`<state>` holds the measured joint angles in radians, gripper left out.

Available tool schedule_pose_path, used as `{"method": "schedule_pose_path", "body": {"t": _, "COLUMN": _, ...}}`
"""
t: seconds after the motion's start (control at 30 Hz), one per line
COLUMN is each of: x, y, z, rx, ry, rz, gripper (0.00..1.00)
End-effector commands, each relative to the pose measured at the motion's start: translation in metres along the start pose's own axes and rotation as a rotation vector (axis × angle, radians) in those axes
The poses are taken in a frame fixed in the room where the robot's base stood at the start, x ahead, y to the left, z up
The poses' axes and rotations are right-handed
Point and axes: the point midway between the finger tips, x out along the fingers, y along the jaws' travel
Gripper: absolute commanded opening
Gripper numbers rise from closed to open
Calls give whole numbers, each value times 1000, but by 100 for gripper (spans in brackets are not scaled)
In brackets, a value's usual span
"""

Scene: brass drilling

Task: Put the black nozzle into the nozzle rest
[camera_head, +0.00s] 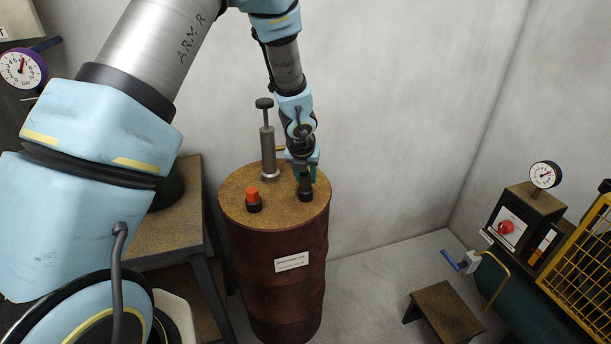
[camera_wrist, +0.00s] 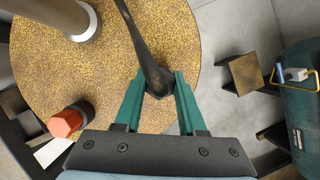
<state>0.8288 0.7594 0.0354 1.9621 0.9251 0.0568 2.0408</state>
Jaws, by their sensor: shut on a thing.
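The black nozzle (camera_wrist: 148,50) is a long dark piece, thin towards the top of the wrist view and wider where it lies between my two green fingers. My gripper (camera_wrist: 159,82) is shut on this wider end. In the head view my gripper (camera_head: 304,172) is over the right part of the rusty drum's top, and the dark nozzle (camera_head: 305,187) shows below it. A short black round shape at its lower end appears close to the drum top; I cannot tell whether this is the nozzle rest or part of the nozzle.
The drum (camera_head: 280,295) has a speckled yellow-brown top. A grey pump (camera_head: 268,150) with a black handle stands at the back, and a red-orange cap (camera_head: 253,194) in a black base at the front left. A low stool (camera_head: 445,312) and machine with yellow guard (camera_head: 585,255) are right.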

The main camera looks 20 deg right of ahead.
Motion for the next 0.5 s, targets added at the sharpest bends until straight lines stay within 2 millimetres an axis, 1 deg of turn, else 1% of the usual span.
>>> {"method": "schedule_pose_path", "body": {"t": 0.2, "x": 0, "y": 0, "z": 0, "rx": 0, "ry": 0, "rz": 0, "gripper": 0}}
{"method": "schedule_pose_path", "body": {"t": 0.23, "x": 0, "y": 0, "z": 0, "rx": 0, "ry": 0, "rz": 0, "gripper": 42}}
{"method": "schedule_pose_path", "body": {"t": 0.5, "x": 0, "y": 0, "z": 0, "rx": 0, "ry": 0, "rz": 0, "gripper": 72}}
